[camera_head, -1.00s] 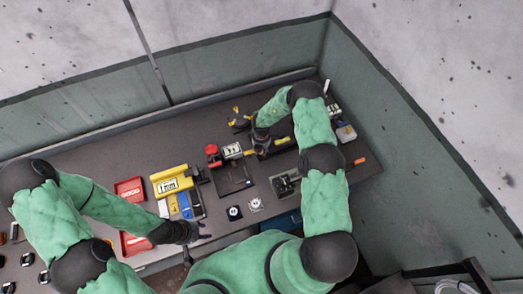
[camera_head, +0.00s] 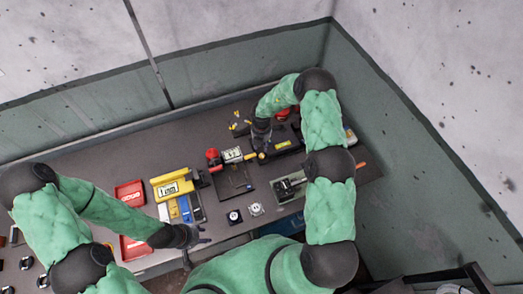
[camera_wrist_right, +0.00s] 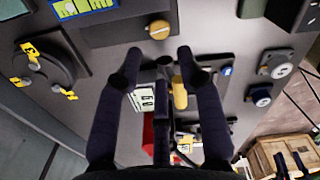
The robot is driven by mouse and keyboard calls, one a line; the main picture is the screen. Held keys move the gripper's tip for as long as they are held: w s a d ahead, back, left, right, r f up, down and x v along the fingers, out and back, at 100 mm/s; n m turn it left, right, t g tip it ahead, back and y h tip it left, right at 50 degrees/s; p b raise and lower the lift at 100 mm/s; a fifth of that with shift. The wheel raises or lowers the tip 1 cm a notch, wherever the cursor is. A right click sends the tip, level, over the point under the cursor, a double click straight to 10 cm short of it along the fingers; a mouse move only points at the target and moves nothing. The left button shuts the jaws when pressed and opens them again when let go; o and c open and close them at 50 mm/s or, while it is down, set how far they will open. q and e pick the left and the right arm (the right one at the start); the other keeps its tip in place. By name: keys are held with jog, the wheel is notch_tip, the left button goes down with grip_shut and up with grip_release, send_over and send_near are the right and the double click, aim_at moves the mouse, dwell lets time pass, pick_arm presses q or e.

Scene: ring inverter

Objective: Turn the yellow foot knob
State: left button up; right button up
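In the head view the right gripper (camera_head: 260,146) is over the device's left end. I cannot tell whether it touches. My left gripper (camera_head: 190,240) is near the table's front edge; its finger state is unclear.
A yellow cylinder (camera_wrist_right: 180,93) and a white display (camera_wrist_right: 143,100) lie close to the right fingers. A black ring with yellow tags (camera_wrist_right: 42,68) is to the left. Red trays (camera_head: 130,190) and a yellow device (camera_head: 172,185) stand left on the table (camera_head: 90,178).

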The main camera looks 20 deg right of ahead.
jog(key=shift+r, duration=1.55)
